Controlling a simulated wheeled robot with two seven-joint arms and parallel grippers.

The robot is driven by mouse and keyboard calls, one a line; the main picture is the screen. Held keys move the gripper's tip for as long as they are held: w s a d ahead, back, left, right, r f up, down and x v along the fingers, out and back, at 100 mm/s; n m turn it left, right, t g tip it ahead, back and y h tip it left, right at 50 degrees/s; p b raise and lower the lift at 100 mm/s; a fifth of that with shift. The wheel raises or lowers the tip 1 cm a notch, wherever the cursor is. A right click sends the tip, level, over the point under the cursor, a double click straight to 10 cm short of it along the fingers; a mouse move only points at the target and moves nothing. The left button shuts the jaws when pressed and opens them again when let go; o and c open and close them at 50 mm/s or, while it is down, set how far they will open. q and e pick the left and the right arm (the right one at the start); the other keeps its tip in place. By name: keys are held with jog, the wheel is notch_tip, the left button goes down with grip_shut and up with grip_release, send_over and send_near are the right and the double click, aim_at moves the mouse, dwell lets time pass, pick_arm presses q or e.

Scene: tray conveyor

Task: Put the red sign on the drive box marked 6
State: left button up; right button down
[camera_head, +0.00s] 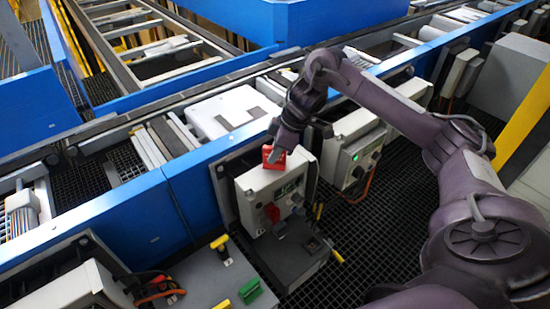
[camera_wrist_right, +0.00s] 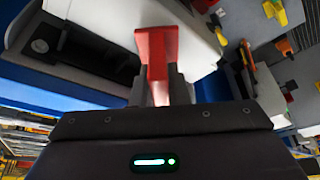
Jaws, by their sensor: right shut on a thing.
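The red sign (camera_head: 272,156) is a small red piece at the top edge of a light grey drive box (camera_head: 255,187) on the blue conveyor's side. My right gripper (camera_head: 279,151) is shut on the sign, above the box; it also shows in the right wrist view (camera_wrist_right: 168,88) with the red sign (camera_wrist_right: 157,45) between its fingers. Whether the sign touches the box, I cannot tell. The box has a red switch and a small green display. A second drive box (camera_head: 352,158) stands to its right. Box numbers are too small to read. My left gripper is not in view.
A grey bench (camera_head: 205,275) at the lower front holds a yellow piece (camera_head: 219,241) and a green piece (camera_head: 249,290). The blue conveyor side (camera_head: 130,220) runs behind the boxes. Dark grating (camera_head: 375,235) is open floor on the right.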

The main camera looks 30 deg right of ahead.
jog(key=shift+f, duration=0.65)
jog(key=shift+f, duration=0.15)
jog(key=c, duration=1.4)
grip_release()
jog(key=shift+r, duration=0.35)
jog(key=p+v, duration=0.3)
jog(key=v, duration=0.8)
jog(key=shift+s+d+r+p, duration=0.2)
jog(key=shift+r+p, duration=0.1)
jog(key=shift+p, duration=0.1)
jog(key=shift+f, duration=0.1)
